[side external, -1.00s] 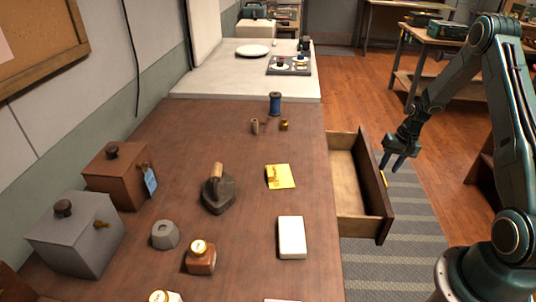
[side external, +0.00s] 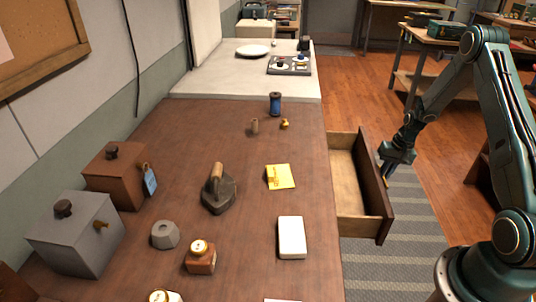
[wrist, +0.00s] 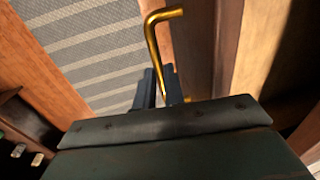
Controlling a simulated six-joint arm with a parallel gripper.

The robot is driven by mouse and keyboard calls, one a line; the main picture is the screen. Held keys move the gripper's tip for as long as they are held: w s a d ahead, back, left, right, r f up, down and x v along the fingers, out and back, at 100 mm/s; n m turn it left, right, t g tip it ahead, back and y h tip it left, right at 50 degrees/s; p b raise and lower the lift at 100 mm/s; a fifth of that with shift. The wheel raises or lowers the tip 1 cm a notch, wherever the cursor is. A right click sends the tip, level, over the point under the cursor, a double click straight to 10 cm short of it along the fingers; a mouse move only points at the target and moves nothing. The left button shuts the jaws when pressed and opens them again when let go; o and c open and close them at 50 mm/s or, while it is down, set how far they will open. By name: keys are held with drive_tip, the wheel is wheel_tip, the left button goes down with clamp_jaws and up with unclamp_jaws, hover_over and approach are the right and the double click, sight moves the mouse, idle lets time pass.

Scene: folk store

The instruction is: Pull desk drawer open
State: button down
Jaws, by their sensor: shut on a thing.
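The desk drawer (side external: 375,195) sticks out from the right side of the wooden desk (side external: 240,150), well open, and its inside looks empty. Its brass handle (wrist: 160,48) shows on the drawer front in the wrist view. My gripper (side external: 386,173) is at the outer face of the drawer front. Its dark blue fingers (wrist: 156,88) are shut on the handle near one end of the bar. The exact contact is partly hidden by my gripper body.
The desktop holds a flat iron (side external: 220,195), a yellow note (side external: 280,177), a white block (side external: 291,238), a blue spool (side external: 275,103) and boxes at the left. A striped rug (side external: 400,255) lies on the floor below the drawer. A workbench (side external: 435,40) stands beyond my arm.

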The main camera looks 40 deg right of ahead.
drive_tip(key=s+d, duration=0.6)
drive_tip(key=shift+s+d, duration=0.15)
drive_tip(key=shift+d, duration=0.05)
drive_tip(key=c, duration=1.5)
unclamp_jaws()
drive_tip(key=shift+r, duration=0.1)
wheel_tip(320, 180, up, 13)
drive_tip(key=s+d, duration=0.1)
drive_tip(key=shift+s+d+r, duration=0.2)
drive_tip(key=shift+s+d, duration=0.15)
drive_tip(key=shift+s, duration=0.05)
